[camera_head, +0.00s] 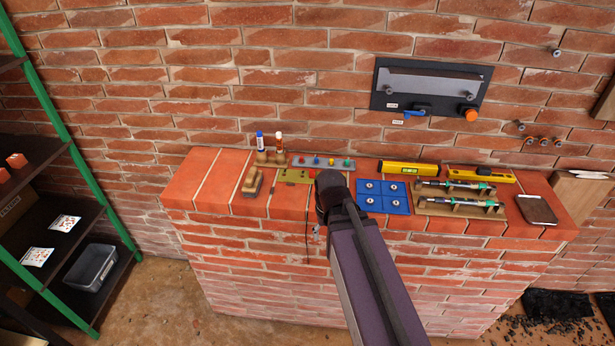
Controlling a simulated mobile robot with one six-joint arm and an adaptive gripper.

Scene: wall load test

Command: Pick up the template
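A flat olive-yellow plate with small holes (294,176) lies on the brick ledge, left of the middle. It looks like the template, but I cannot be sure. The dark end of my arm is just right of it in the picture and may cover its right edge. My gripper's fingers cannot be made out, so I cannot tell whether they are open or whether they touch anything.
Behind the plate lies a grey strip with coloured knobs (323,162). Left are a wooden block (252,183) and two markers (260,141) in a stand. Right are blue tiles (383,197), a yellow level (408,167) and tools on a wooden rack (462,208).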

